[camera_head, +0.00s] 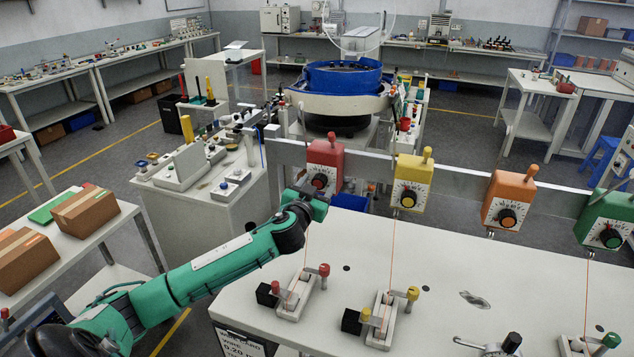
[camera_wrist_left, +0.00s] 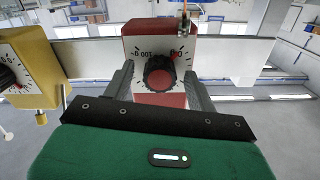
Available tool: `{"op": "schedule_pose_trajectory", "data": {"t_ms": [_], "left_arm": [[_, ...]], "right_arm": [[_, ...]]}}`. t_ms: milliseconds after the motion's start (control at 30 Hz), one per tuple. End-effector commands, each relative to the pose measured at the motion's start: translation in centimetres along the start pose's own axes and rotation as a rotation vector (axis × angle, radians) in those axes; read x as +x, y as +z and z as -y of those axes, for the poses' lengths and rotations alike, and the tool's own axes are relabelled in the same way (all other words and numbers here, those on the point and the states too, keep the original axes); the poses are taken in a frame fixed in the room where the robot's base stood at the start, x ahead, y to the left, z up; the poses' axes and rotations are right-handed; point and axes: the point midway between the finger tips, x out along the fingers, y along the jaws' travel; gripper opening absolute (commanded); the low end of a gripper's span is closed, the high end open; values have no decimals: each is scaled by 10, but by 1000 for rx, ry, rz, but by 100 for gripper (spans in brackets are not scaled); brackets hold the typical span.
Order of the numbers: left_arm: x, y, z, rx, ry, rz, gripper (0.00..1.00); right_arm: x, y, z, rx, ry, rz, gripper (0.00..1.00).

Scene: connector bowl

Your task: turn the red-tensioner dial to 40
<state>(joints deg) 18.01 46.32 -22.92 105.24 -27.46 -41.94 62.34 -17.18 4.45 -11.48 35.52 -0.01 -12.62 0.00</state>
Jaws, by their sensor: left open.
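The red tensioner (camera_head: 325,160) hangs on the rail at the left of a row of tensioners. Its black dial (camera_head: 320,181) faces my left arm; in the left wrist view the red tensioner (camera_wrist_left: 186,37) appears upside down. There the dial (camera_wrist_left: 158,76) lies between the two grey fingers of my left gripper (camera_wrist_left: 160,73), which is open with a finger on either side. I cannot tell whether the fingers touch the dial. A red pointer mark shows at the dial's upper right in that view; its exact reading is unclear. My right gripper is not in view.
The yellow tensioner (camera_head: 412,180) hangs close to the right of the red one, with orange (camera_head: 509,197) and green (camera_head: 606,217) tensioners further along. The rail (camera_head: 365,167) runs behind them. Clamps with coloured knobs stand on the white table (camera_head: 250,305) below.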

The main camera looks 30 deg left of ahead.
Motion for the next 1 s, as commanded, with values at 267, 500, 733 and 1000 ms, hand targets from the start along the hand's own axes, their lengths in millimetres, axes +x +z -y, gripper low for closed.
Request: {"op": "schedule_pose_trajectory", "data": {"t_ms": [267, 500, 733, 1000], "left_arm": [[4, 0, 0, 0, -1, 0, 57], [4, 0, 0, 0, -1, 0, 26], [4, 0, 0, 4, -1, 0, 13], [4, 0, 0, 82, -1, 0, 13]], "right_arm": [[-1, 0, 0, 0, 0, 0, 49], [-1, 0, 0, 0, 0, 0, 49], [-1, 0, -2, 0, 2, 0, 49], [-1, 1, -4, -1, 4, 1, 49]]}}
